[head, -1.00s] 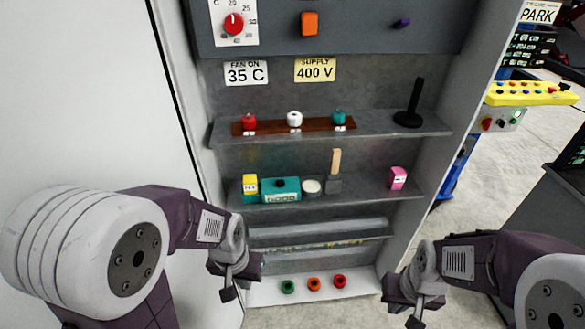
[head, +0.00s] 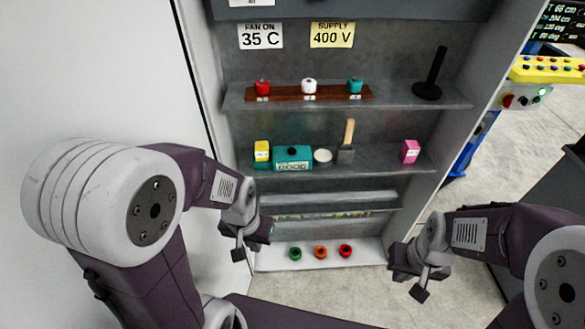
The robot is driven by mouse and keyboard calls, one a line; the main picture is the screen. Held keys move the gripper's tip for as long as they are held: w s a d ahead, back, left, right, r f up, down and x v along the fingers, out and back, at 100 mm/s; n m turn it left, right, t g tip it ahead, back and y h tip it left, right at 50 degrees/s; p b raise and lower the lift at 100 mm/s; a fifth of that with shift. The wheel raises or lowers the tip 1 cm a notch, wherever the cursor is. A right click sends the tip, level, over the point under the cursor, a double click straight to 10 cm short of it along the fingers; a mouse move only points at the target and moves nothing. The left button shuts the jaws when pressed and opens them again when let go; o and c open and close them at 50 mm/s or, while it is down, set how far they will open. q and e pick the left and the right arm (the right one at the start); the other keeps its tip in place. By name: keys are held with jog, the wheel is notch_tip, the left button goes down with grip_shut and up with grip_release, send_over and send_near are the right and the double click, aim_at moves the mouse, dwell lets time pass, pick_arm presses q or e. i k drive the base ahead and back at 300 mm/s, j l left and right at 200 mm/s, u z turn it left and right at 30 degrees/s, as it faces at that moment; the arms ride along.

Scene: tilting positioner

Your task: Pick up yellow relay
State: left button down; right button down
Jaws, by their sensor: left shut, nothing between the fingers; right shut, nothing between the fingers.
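The yellow relay (head: 262,151) is a small yellow block with a pale label. It stands upright at the left end of the middle shelf (head: 380,160), just left of a teal box (head: 292,158). My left gripper (head: 240,252) is shut and empty, lower than the relay and in front of the cabinet's left side. My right gripper (head: 420,291) is shut and empty, low at the right, in front of the cabinet's right edge. Neither gripper touches the relay.
On the middle shelf also stand a round white tin (head: 323,156), a brush (head: 347,142) and a pink block (head: 410,151). The upper shelf holds red, white and teal knobs on a brown strip (head: 309,92) and a black stand (head: 430,85). Rings (head: 320,252) lie at the bottom.

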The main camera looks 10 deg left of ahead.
aim_at(261, 150)
jog(key=i+u, duration=0.2)
jog(key=u, duration=0.2)
jog(key=i+l+u, duration=0.2)
jog(key=u, duration=0.15)
jog(key=i+l+u, duration=0.15)
jog(key=u, duration=0.25)
